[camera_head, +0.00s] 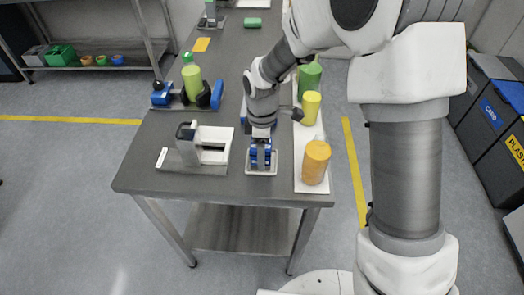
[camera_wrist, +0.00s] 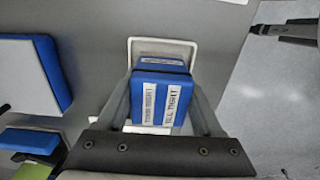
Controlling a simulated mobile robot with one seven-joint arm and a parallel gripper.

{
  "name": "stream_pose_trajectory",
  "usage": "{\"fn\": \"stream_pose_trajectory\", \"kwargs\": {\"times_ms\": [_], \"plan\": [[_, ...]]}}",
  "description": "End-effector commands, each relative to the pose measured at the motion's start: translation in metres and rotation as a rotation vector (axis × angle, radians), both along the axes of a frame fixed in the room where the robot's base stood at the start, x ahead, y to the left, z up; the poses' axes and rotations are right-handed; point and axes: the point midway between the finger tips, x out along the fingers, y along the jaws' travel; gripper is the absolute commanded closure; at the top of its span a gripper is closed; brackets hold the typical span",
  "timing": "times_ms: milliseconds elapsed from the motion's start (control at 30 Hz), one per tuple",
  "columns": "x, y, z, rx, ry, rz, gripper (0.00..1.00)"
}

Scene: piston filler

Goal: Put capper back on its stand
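The capper, a blue block with white printed labels (camera_wrist: 162,95), is between the two fingers of my gripper (camera_wrist: 161,88) in the wrist view. The fingers lie against its two sides, so my gripper looks shut on it. In the head view the capper (camera_head: 261,154) shows blue below my gripper (camera_head: 261,140), near the table's front edge. The stand, a small white-rimmed tray (camera_head: 261,173), lies directly under it. Its rim also shows behind the capper in the wrist view (camera_wrist: 162,41). I cannot tell whether the capper rests on the stand or is just above it.
A white-and-grey device (camera_head: 205,150) stands close to the left. A white strip (camera_head: 309,186) with an orange cylinder (camera_head: 315,162), a yellow cylinder (camera_head: 311,107) and a green one (camera_head: 309,78) is close to the right. A blue fixture with a green bottle (camera_head: 192,82) stands behind left.

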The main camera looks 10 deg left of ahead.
Motion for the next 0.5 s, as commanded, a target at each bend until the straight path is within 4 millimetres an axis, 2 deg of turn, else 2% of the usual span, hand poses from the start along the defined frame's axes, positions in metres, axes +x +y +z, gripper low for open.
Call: {"fn": "stream_pose_trajectory", "kwargs": {"times_ms": [33,167,500], "plan": [[-0.0001,-0.0001,-0.0005,0.0,0.0,0.0,0.26],[-0.0001,-0.0001,-0.0004,0.0,0.0,0.0,0.03],[0.0,-0.0001,0.0032,0.0,0.0,0.0,0.03]]}}
